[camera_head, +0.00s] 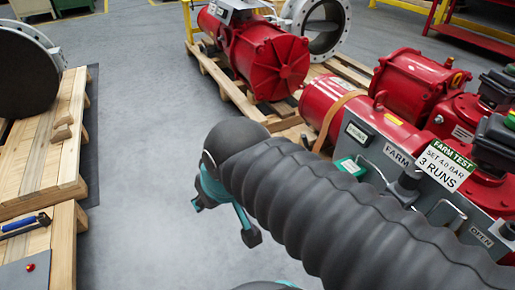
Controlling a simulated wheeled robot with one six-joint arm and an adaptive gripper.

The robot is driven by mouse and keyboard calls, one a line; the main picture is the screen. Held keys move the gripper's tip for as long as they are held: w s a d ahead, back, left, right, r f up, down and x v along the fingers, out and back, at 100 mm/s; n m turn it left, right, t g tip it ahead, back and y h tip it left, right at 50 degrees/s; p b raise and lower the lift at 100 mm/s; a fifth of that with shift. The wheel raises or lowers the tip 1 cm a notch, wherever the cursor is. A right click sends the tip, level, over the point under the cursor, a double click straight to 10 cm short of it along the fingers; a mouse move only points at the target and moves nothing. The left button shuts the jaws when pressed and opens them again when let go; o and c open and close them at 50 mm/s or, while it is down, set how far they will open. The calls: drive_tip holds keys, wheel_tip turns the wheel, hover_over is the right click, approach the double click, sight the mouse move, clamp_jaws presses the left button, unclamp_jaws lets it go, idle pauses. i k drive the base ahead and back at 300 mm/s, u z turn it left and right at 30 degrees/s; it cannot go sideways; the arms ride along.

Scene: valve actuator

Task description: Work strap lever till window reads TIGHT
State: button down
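A tan-orange strap (334,118) runs around the red cylinder (318,97) of the actuator at the right. I cannot make out a lever on it; the lower part of the strap is hidden behind my arm. A small green-and-white plate or window (350,167) sits just below the strap, partly behind my arm; its text is too small to read, and I see no word TIGHT. My gripper (224,222) is teal with dark tips, left of the actuator over bare floor, partly hidden by my black ribbed arm. Its fingers look spread, with nothing between them.
A grey panel marked FARM (397,155) carries a FARM TEST card (445,164). Another red actuator (265,62) stands on a pallet behind. The floor between is clear.

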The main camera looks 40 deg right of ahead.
sight(307, 144)
drive_tip(key=u, duration=0.25)
drive_tip(key=k, duration=1.95)
drive_tip(key=z, duration=0.45)
drive_tip(key=i, duration=1.65)
